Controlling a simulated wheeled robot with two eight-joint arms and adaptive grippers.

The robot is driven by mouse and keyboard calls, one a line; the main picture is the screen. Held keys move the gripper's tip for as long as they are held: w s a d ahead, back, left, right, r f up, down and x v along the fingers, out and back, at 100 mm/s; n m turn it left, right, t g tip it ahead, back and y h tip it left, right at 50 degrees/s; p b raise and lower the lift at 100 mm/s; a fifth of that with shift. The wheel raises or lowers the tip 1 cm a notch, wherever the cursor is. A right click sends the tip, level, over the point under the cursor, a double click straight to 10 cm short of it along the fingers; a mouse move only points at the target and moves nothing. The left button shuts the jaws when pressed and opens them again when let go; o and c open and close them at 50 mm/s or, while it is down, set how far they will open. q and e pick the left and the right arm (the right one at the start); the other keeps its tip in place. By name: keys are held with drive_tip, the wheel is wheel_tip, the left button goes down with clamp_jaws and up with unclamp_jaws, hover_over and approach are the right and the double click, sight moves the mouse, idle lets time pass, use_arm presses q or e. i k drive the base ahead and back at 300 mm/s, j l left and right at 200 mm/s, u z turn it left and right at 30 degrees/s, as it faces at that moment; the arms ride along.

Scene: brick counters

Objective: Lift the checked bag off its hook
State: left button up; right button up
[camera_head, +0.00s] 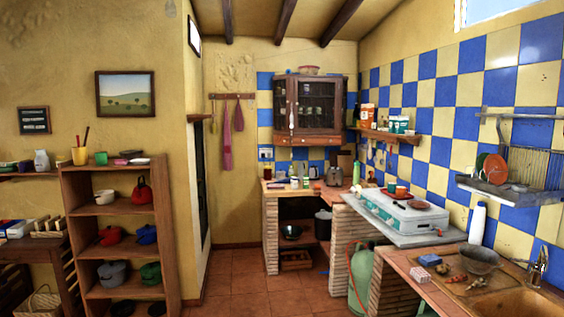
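A wooden hook rack (232,96) is fixed to the far yellow wall, left of the glass-fronted cabinet. A long pink cloth-like thing (227,145) hangs from it. A shorter, darker purple thing (238,119) hangs just to its right. Both are small and far off, and I cannot make out a check pattern, so I cannot tell which is the checked bag. Neither of my grippers shows in the head view.
Open tiled floor (235,283) leads toward the rack. A wooden shelf (112,210) with pots stands at left. Brick counters (271,239) stand at right of the floor, with a green gas bottle (361,272) beneath. A wicker basket (42,302) sits at lower left.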

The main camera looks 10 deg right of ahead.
sight(239, 121)
drive_tip(key=i+z, duration=0.35)
drive_tip(key=i, duration=5.3)
